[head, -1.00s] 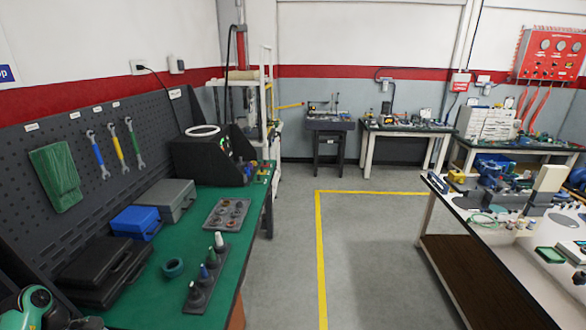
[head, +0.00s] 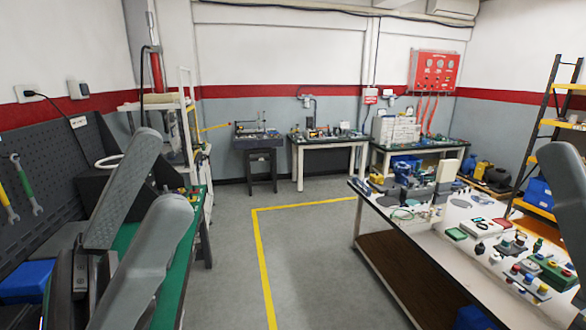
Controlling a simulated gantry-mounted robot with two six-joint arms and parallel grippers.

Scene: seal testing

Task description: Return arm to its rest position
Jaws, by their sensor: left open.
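My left gripper (head: 163,172) is large and close in the lower left of the head view. Its two long grey fingers point up and stand apart with nothing between them. It appears in front of the green workbench (head: 168,285) and hides much of its top. At the right edge a grey finger-like part of my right gripper (head: 566,190) shows, cut off by the frame. Its other finger is out of view, so its opening cannot be told.
A white-topped bench (head: 470,250) with several small parts stands at the right. The grey floor (head: 315,255) between the benches is clear, with a yellow line (head: 263,265). A dark pegboard (head: 45,180) with wrenches is at the left. An orange-shelved rack (head: 545,120) stands at the far right.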

